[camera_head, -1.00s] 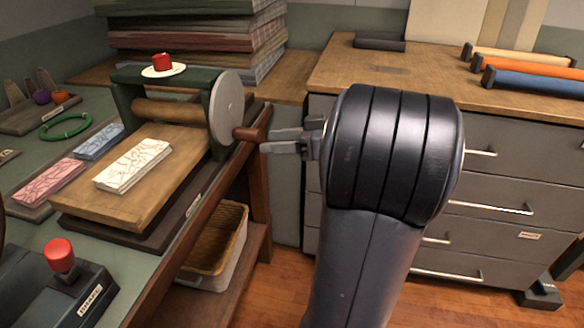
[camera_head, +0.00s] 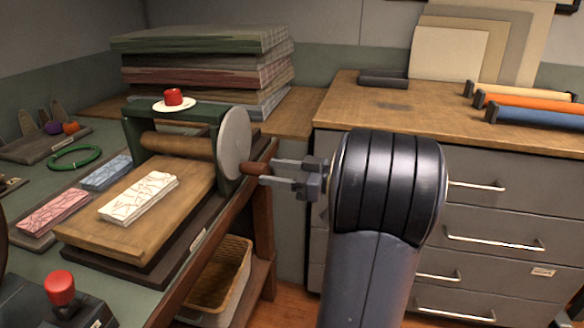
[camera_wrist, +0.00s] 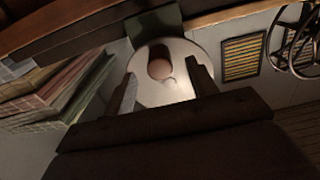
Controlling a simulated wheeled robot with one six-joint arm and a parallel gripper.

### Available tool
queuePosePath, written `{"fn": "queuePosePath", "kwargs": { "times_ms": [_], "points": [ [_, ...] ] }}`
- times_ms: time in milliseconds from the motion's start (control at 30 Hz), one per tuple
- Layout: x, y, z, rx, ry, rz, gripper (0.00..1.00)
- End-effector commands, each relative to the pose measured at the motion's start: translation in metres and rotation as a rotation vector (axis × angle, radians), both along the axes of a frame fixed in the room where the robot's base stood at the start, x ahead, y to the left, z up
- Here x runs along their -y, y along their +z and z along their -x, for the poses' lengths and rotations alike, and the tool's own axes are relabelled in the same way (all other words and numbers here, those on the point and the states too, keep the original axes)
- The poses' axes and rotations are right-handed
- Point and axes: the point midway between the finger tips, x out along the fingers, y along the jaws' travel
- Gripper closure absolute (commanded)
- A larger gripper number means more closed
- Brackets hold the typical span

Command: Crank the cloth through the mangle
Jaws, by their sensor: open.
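The mangle (camera_head: 130,125) has a dark green frame and a wooden roller (camera_head: 178,145). It stands on the left bench. Its grey disc wheel (camera_head: 235,143) faces right and carries a reddish-brown crank handle (camera_head: 258,164). The handle's round end faces the wrist camera (camera_wrist: 159,68). My gripper (camera_head: 266,172) is open at the handle, its two fingers reaching left beside it. In the wrist view my fingers (camera_wrist: 165,85) stand left and right of the handle with gaps. A white slab with dark lines (camera_head: 139,197), perhaps the cloth, lies on the wooden board (camera_head: 95,233) before the roller.
A red piece on a white dish (camera_head: 173,98) sits on the mangle. Pink (camera_head: 55,210) and blue (camera_head: 106,172) blocks lie left of the board. Folded fabrics (camera_head: 205,65) are stacked behind. A drawer cabinet (camera_head: 490,205) stands right; a basket (camera_head: 220,275) is below the bench.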

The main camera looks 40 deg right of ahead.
Motion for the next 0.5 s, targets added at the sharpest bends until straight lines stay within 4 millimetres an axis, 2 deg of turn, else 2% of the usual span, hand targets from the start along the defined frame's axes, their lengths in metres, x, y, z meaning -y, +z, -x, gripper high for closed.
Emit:
{"fn": "queuePosePath", "kwargs": {
  "times_ms": [367, 500],
  "points": [
    [-0.029, 0.003, -0.037, -0.003, 0.004, -0.002, 0.45],
    [-0.027, -0.001, -0.035, 0.000, 0.000, 0.000, 0.45]
  ]
}}
